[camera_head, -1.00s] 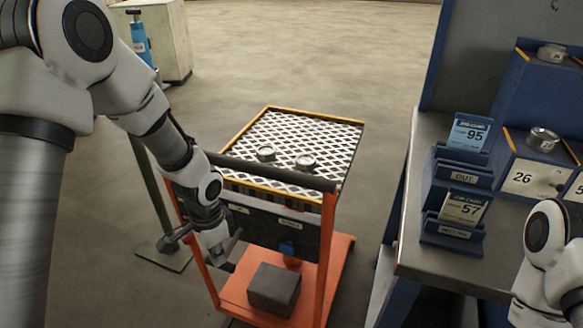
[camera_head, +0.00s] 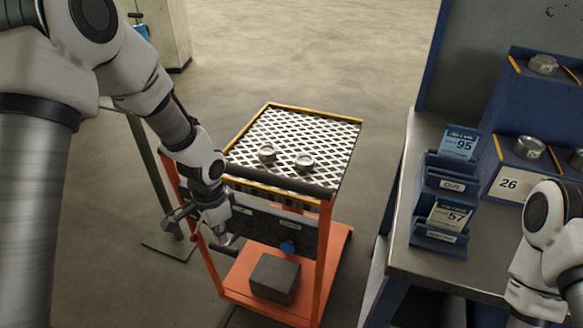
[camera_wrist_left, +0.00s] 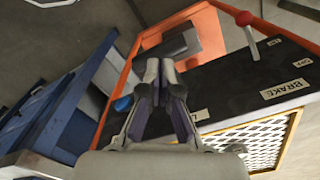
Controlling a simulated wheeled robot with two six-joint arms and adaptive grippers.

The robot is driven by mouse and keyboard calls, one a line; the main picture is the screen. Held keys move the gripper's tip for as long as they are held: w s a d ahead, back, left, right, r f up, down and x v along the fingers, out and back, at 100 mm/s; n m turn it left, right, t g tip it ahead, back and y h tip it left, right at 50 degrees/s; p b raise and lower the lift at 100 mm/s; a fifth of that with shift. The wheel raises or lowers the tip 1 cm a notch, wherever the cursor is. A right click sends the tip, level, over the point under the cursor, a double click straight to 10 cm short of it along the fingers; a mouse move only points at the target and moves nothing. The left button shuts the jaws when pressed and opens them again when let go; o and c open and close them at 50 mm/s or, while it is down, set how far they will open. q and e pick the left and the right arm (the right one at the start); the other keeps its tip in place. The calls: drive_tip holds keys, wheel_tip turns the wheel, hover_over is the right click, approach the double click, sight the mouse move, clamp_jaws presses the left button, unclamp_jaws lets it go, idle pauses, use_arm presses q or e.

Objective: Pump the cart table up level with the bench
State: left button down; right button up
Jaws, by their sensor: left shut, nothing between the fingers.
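The cart is orange with a mesh-patterned table top (camera_head: 300,135) edged in yellow. It stands left of the metal-topped bench (camera_head: 425,262), with a gap between; I cannot judge the height difference exactly. My left gripper (camera_head: 228,240) is shut and empty, at the cart's near left side in front of its black panel (camera_head: 270,222). In the left wrist view the gripper (camera_wrist_left: 163,75) is in front of the black panel (camera_wrist_left: 225,90), which has a BRAKE label. A red-knobbed lever (camera_wrist_left: 246,28) stands there, apart from the fingers. My right gripper is out of view.
A dark block (camera_head: 275,278) sits on the cart's lower deck. A green post (camera_head: 150,170) stands left of the cart. Card holders (camera_head: 440,220) stand on the bench. Floor behind the cart is clear.

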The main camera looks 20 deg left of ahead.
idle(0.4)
use_arm(q)
drive_tip(key=shift+s+f+b, duration=0.5)
drive_tip(key=shift+f+b, duration=2.65)
drive_tip(key=shift+f, duration=1.3)
drive_tip(key=r+p, duration=0.6)
drive_tip(key=w+r+p, duration=0.1)
drive_tip(key=r+p, duration=0.2)
drive_tip(key=shift+r+p, duration=0.1)
drive_tip(key=shift+p, duration=0.25)
drive_tip(key=s+r, duration=0.1)
drive_tip(key=s+r+p, duration=0.1)
drive_tip(key=r, duration=0.1)
drive_tip(key=s+r, duration=0.1)
drive_tip(key=shift+a+r+p, duration=0.15)
drive_tip(key=shift+r+p, duration=0.25)
